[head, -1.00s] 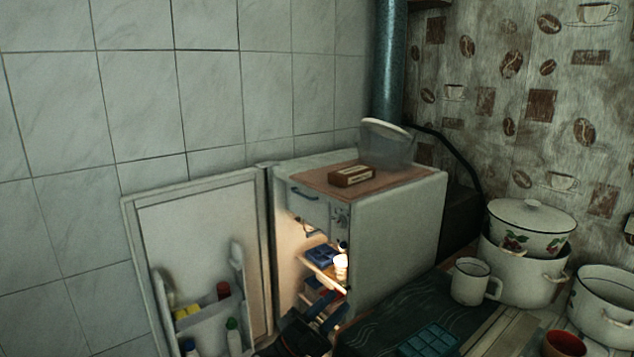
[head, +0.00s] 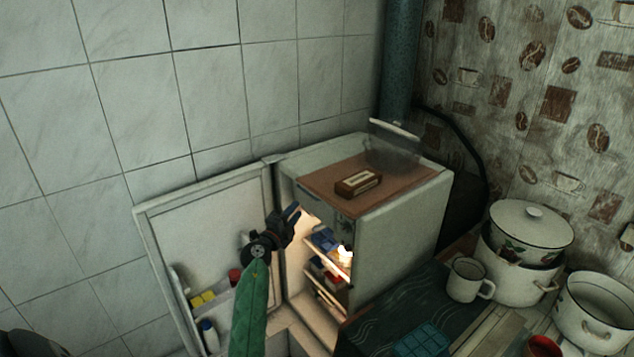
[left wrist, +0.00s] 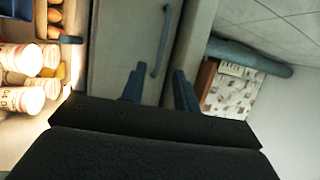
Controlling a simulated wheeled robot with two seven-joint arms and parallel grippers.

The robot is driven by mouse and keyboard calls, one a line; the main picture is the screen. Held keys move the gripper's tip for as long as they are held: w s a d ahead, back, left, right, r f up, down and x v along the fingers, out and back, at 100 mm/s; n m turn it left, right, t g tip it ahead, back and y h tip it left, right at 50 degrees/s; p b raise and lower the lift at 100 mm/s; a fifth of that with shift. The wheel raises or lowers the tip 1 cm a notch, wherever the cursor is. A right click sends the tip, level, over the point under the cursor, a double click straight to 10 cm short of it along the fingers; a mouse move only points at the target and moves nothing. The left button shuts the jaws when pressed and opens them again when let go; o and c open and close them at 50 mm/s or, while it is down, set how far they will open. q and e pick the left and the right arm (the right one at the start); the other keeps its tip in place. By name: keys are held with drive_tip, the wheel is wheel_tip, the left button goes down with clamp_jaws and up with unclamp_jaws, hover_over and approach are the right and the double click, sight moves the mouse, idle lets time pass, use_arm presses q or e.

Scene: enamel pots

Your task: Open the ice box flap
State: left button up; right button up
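The ice box flap (left wrist: 115,40) is a pale grey panel with a long blue-grey bar handle (left wrist: 162,40), and it looks closed. It sits at the top of the open fridge (head: 405,225). My left gripper (head: 296,216) is at the fridge's upper opening and hides most of the flap in the head view. In the left wrist view, the fingers of my left gripper (left wrist: 158,88) are apart with nothing between them. They point at the flap, with the handle ahead of the gap; I see no contact. My right gripper is not in view.
The open fridge door (head: 205,235) stands left of my left arm, with bottles in its shelf. Lit fridge shelves (head: 325,285) hold food below the flap. A small brown box (head: 358,184) lies on the fridge top. A mug (head: 467,280) and pots (head: 520,265) stand at right.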

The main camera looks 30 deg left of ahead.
sight(311, 200)
use_arm(q)
drive_tip(key=w+r+p, duration=0.1)
drive_tip(key=w+p, duration=0.1)
drive_tip(key=w, duration=0.6)
drive_tip(key=shift+a+r, duration=0.25)
drive_tip(key=shift+a, duration=0.15)
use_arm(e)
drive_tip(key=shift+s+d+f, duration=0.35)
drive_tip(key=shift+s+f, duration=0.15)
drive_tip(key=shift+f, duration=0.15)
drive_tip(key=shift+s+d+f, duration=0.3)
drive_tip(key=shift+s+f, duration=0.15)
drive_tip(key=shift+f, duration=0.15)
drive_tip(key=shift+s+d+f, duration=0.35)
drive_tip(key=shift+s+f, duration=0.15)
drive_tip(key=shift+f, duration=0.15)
use_arm(q)
drive_tip(key=shift+c, duration=0.2)
clamp_jaws()
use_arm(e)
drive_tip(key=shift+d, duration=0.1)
